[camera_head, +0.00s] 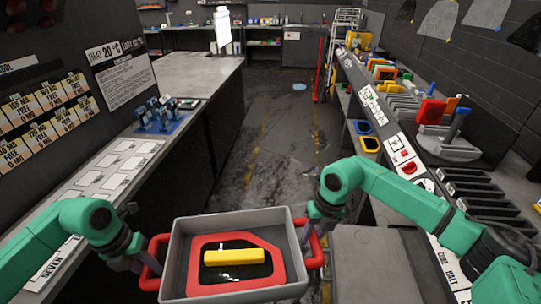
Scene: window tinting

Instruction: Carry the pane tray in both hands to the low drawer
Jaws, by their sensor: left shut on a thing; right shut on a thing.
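The pane tray (182,254) is a grey open box with red handles, at the bottom centre of the head view. Inside it lies a red frame-shaped piece (205,288) around a dark pane, with a yellow block (234,257) on top. My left gripper (146,264) is shut on the tray's left red handle. My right gripper (309,236) is shut on the right red handle. The tray is held up in front of me between both arms. The fingertips are partly hidden at the handles. I cannot tell which thing is the low drawer.
A dark floor aisle (283,125) runs ahead, clear except for a small light-blue patch (299,87). A counter (195,78) with a blue rack (160,116) borders the left. A sloped bench with slots and coloured tools (431,111) borders the right. A wire shelf (343,25) stands far back.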

